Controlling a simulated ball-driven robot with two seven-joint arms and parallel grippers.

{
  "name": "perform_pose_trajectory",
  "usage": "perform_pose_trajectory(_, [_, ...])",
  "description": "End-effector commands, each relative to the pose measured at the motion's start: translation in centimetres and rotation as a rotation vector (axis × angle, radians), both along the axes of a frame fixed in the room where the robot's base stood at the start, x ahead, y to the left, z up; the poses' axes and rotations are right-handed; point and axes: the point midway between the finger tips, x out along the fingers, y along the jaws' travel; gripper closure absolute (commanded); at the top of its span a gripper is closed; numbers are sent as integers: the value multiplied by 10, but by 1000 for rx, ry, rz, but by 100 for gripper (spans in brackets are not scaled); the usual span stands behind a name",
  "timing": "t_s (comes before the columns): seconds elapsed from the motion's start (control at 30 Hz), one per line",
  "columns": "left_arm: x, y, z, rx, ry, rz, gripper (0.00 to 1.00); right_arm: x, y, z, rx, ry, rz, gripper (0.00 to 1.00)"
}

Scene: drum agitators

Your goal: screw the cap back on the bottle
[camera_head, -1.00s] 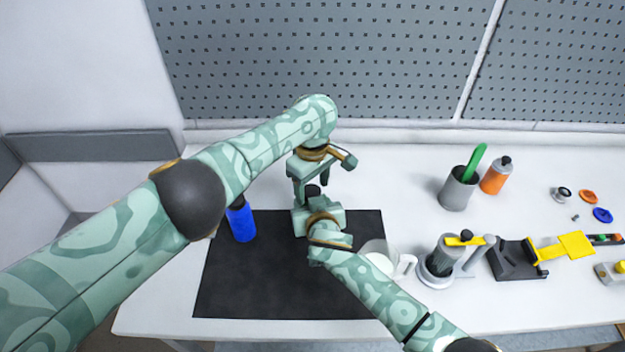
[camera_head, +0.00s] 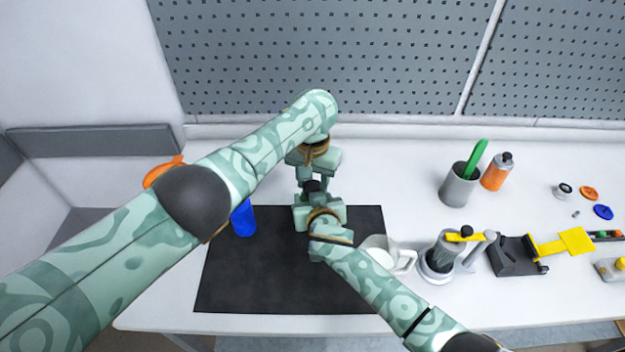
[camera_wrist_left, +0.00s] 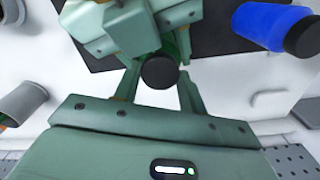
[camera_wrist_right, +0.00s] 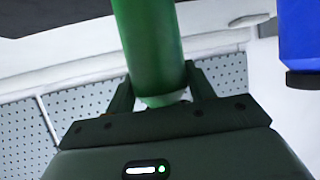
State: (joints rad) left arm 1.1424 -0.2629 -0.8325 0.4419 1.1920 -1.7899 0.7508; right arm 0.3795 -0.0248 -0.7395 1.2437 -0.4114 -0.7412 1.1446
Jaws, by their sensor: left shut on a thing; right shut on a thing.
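The green bottle (camera_wrist_right: 150,45) stands between the fingers of my right gripper (camera_wrist_right: 160,95), which is shut on it. In the head view my arms hide most of the bottle. The black cap (camera_wrist_left: 160,72) sits between the fingertips of my left gripper (camera_wrist_left: 158,88), which is shut on it. A bit of green shows right behind the cap in the left wrist view. The cap is over the bottle's top end; I cannot tell whether the threads are engaged. In the head view my left gripper (camera_head: 312,182) is directly above my right gripper (camera_head: 320,214).
A blue bottle (camera_head: 243,220) stands on the black mat (camera_head: 260,290), left of my grippers. An orange thing (camera_head: 160,172) is partly behind my left arm. A white mug (camera_head: 380,252), a grey cup (camera_head: 459,187) and an orange bottle (camera_head: 496,173) stand to the right.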

Motion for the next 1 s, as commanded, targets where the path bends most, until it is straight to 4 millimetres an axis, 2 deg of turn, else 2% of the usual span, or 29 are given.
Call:
perform_pose_trajectory(0.1, [0,-4,2,-9,-4,-178,86,-2,4,1,5,-1,8,100])
perform_pose_trajectory(0.17, [0,-4,2,-10,-5,-226,86,-2,5,1,5,-1,8,100])
perform_pose_trajectory(0.47, [0,-4,2,-11,-5,-252,86,-2,5,1,6,-1,9,100])
perform_pose_trajectory(0.5, [0,-4,2,-11,-5,-252,53,-2,5,1,6,-1,9,100])
perform_pose_trajectory(0.57, [0,-4,2,-10,-5,-252,37,-2,5,1,6,-1,9,100])
perform_pose_trajectory(0.87, [0,-2,2,-6,-2,-250,37,-1,2,1,3,-1,3,100])
perform_pose_trajectory(1.0, [0,-2,17,-8,-2,-251,37,0,2,1,2,-1,2,100])
